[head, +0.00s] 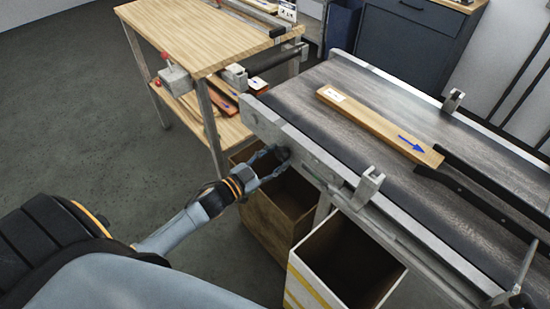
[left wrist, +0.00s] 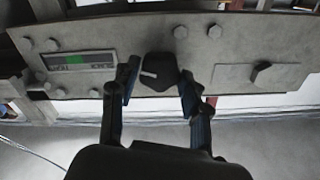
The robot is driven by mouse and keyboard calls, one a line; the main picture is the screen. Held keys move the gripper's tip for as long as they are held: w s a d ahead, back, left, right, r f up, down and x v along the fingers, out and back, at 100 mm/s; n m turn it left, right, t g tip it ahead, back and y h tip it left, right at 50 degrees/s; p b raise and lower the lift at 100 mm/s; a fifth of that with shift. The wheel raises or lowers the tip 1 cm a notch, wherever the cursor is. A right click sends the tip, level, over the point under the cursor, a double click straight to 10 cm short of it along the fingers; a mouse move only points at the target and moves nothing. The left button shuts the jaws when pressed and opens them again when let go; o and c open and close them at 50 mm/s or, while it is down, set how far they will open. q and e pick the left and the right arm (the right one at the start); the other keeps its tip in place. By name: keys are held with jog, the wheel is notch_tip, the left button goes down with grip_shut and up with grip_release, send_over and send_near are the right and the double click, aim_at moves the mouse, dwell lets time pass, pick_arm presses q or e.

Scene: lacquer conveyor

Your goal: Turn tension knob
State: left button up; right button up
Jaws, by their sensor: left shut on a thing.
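The tension knob (left wrist: 160,72) is black with a pale pointer line, on the grey side plate of the conveyor. In the left wrist view it sits between the two fingers of my left gripper (left wrist: 160,88), which is shut on it. The pointer line points left in that view. A small indicator window (left wrist: 76,60) with a green patch is on the plate to the left of the knob. In the head view my left gripper (head: 277,162) is at the conveyor's near side, and the knob (head: 283,153) is partly hidden by the fingers. My right gripper is not in view.
The conveyor (head: 300,100) carries a wooden plank (head: 375,122) with a blue arrow. Two open bins, a brown one (head: 270,215) and a white one (head: 330,285), stand below its near side. A wooden table (head: 190,35) stands at the back left.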

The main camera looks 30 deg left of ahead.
pick_arm(q)
jog(key=o, duration=1.1)
jog(key=shift+o, duration=0.2)
jog(key=v, duration=1.2)
jog(key=shift+f, duration=0.1)
